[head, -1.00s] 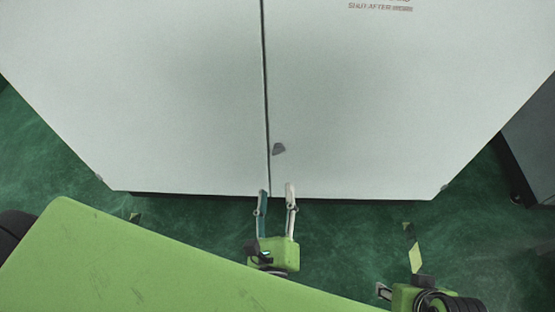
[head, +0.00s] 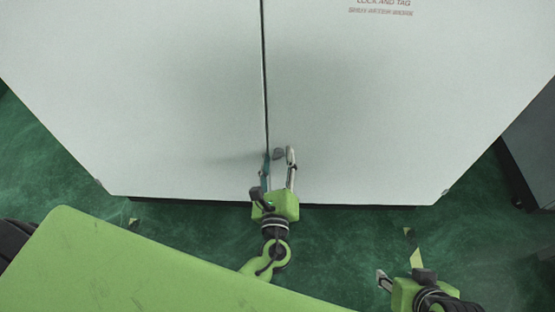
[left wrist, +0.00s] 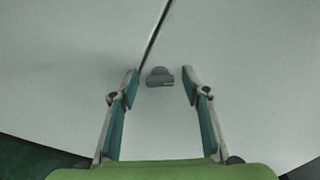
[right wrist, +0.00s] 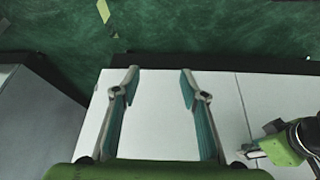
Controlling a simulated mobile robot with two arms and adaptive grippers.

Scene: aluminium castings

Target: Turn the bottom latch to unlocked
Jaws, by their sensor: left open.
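The bottom latch (head: 279,153) is a small dark grey knob on the right door, just right of the seam between the two pale cabinet doors. It also shows in the left wrist view (left wrist: 160,77), between the open fingers and a little beyond their tips. My left gripper (head: 279,155) is open and empty, with its two fingertips on either side of the latch. I cannot tell whether a fingertip touches the door. My right gripper (head: 385,281) is low at the right, away from the latch; its fingers stand apart and empty in the right wrist view (right wrist: 160,78).
The pale cabinet (head: 150,100) fills the view, with red lettering (head: 381,8) on its right door. A dark grey unit (head: 530,150) stands at the right. The green floor (head: 340,245) in front is clear, with yellow-black tape marks (head: 415,256).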

